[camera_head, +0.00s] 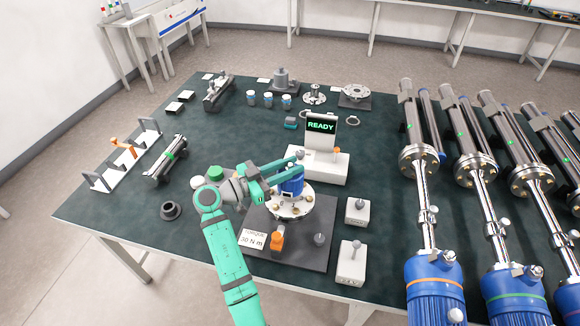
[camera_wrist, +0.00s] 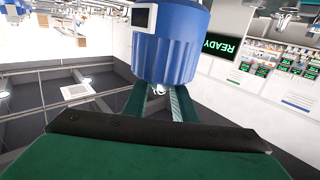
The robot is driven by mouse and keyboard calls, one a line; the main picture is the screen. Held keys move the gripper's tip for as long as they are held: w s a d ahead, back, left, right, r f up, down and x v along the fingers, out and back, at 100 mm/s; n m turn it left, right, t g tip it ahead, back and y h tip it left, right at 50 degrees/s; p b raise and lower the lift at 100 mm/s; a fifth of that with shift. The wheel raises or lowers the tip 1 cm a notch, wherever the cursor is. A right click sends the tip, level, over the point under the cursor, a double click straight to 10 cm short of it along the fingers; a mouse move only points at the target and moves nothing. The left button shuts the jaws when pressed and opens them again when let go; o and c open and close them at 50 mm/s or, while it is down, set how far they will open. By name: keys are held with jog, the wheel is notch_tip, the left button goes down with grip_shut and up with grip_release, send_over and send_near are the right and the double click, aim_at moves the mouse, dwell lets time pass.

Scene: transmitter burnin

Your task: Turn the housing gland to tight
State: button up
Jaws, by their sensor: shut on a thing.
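The blue housing (camera_head: 291,187) stands upright on a silver bolted flange (camera_head: 290,208), on a dark fixture plate. In the wrist view the ribbed blue housing (camera_wrist: 172,50) carries a white-framed dark label. My gripper (camera_head: 297,167) reaches in from the left at the top of the housing, its green fingers to either side of a small part there. It is shut on that part, which looks like the housing gland. In the wrist view only a small pale bit of the gland (camera_wrist: 158,92) shows between the fingers; the rest is hidden, and its turn angle cannot be read.
A white unit with a READY display (camera_head: 321,125) stands just behind the housing. White blocks with grey knobs (camera_head: 357,211) stand at the right. A torque card (camera_head: 252,240) and an orange-topped part (camera_head: 277,241) lie in front. Long transmitters (camera_head: 425,160) fill the right side.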

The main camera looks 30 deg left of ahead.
aim_at(286, 169)
jog(key=shift+f, duration=0.2)
jog(key=o, duration=1.1)
jog(key=shift+c, duration=0.2)
jog(key=shift+r, duration=0.1)
jog(key=shift+v, duration=3.75)
jog(key=shift+w, duration=0.1)
